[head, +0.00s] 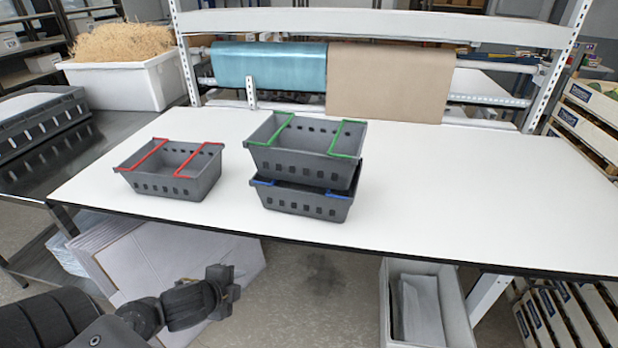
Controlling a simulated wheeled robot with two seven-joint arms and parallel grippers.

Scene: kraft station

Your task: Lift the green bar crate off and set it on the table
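The green bar crate (300,160) is grey with two green bars across its top. It sits on top of the blue bar crate (305,202), a grey crate whose blue bars are mostly hidden beneath it. The red bar crate (168,186) stands apart to the left on the white table (450,215), with two red bars across its top. My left gripper (228,287) is below and in front of the table's front edge, away from all the crates. Its fingers are too small and dark to tell whether they are open. My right gripper is not in view.
The table's right half is clear. Teal and brown paper rolls (390,80) hang on a rack behind the table. A white bin of shredded filling (125,80) stands at the back left. A grey bin (398,325) is below the front edge.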

